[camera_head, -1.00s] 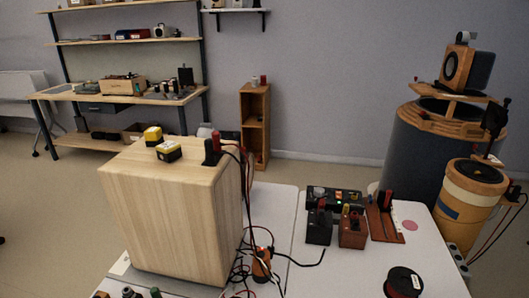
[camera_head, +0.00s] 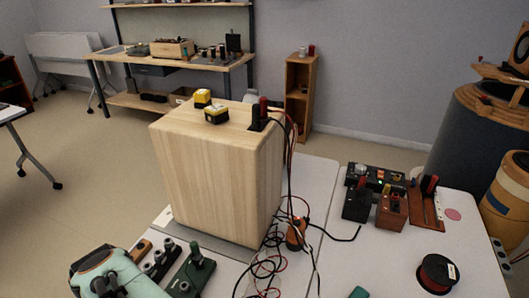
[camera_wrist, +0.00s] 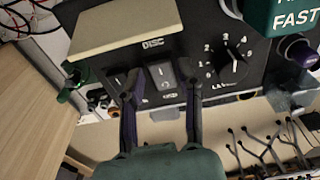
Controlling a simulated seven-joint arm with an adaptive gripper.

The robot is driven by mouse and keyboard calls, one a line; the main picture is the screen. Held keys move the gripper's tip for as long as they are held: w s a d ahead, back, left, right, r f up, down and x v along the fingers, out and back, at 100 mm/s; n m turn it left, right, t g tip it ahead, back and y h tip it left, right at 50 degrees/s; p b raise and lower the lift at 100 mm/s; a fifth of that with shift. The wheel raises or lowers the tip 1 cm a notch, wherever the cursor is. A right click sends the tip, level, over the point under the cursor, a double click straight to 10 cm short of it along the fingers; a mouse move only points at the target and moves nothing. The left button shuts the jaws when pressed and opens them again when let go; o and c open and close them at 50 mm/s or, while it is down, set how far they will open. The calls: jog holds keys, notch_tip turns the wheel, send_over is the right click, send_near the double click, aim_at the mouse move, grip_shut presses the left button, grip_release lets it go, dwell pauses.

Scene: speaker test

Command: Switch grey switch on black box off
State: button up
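In the wrist view a black box (camera_wrist: 202,30) fills the upper part, its panel facing me. A grey rocker switch (camera_wrist: 162,75) with a white mark on it sits in the panel, below printed lettering. My gripper (camera_wrist: 161,88) has its two dark fingers apart, one on each side of the grey switch, with nothing held between them. I cannot tell whether a fingertip touches the panel. The left finger partly covers a darker switch (camera_wrist: 117,82). In the head view my arm shows at the lower left, but the fingers and the black box's switch panel cannot be made out.
A numbered dial (camera_wrist: 235,63) is right of the grey switch. A cream plate (camera_wrist: 120,25) lies above, and a teal block (camera_wrist: 290,14) and purple knob (camera_wrist: 302,52) are at upper right. A large wooden box (camera_head: 215,180) stands beside loose cables (camera_head: 268,265) on the white table.

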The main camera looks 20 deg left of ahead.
notch_tip(320, 180, up, 12)
jog(key=d, duration=0.1)
dwell(0.4)
jog(key=w+d+r+m+t, duration=0.1)
jog(key=w+d+r+m, duration=0.25)
jog(key=w+d, duration=0.6)
jog(key=w+d+f+m, duration=0.2)
jog(key=d+m, duration=0.4)
jog(key=d, duration=0.8)
jog(key=s+d+f+m+g, duration=0.1)
jog(key=s+d+f+m, duration=0.6)
jog(key=s+d+f, duration=0.2)
notch_tip(320, 180, down, 3)
jog(key=shift+s+d+r, duration=0.1)
jog(key=shift+s+d, duration=0.1)
jog(key=shift+s, duration=0.25)
